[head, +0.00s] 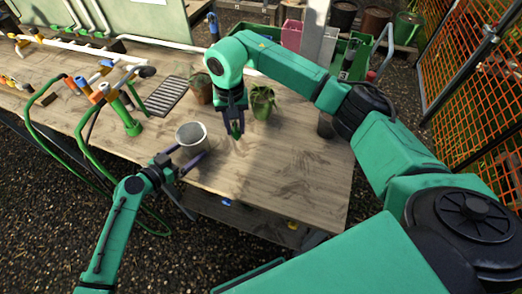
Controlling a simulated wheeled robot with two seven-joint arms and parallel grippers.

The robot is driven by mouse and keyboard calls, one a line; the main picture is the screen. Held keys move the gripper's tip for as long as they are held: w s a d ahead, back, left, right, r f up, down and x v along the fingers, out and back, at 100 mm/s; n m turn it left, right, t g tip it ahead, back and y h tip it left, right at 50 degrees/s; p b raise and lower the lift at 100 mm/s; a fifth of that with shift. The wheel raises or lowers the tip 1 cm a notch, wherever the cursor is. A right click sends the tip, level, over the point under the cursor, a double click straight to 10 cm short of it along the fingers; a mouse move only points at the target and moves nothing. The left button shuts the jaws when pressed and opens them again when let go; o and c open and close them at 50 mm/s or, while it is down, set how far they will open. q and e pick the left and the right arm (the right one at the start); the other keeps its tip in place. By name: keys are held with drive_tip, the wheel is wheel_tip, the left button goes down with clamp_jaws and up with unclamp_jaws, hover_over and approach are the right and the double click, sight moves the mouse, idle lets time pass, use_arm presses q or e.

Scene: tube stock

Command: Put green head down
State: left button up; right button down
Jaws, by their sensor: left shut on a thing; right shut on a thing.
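My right gripper (234,124) points down over the middle of the wooden table. It is shut on a small green thing (236,131), which looks like the green head; the fingers hide part of it. It is held close above the tabletop, and I cannot tell whether it touches. My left gripper (184,161) is at the table's front edge. Its dark fingers are shut on a grey, open-topped metal pot (190,133), which stands upright to the left of the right gripper.
A potted plant (262,101) and a brown pot (201,92) stand behind the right gripper. A dark slotted tray (167,96) lies at left, near green hoses (85,147) and a green-based fitting (131,126). The table (300,165) is clear at right.

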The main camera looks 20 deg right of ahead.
use_arm(q)
drive_tip(key=shift+s+a, duration=0.1)
use_arm(e)
drive_tip(key=w+a+r+m, duration=0.3)
drive_tip(key=a+r, duration=0.3)
drive_tip(key=w+a+r+m, duration=0.2)
drive_tip(key=w+a+r, duration=0.1)
drive_tip(key=a+r, duration=0.35)
wheel_tip(320, 180, down, 11)
drive_tip(key=shift+s, duration=0.15)
drive_tip(key=c, duration=0.5)
unclamp_jaws()
drive_tip(key=shift+d+f, duration=0.1)
wheel_tip(320, 180, up, 7)
drive_tip(key=shift+r, duration=0.1)
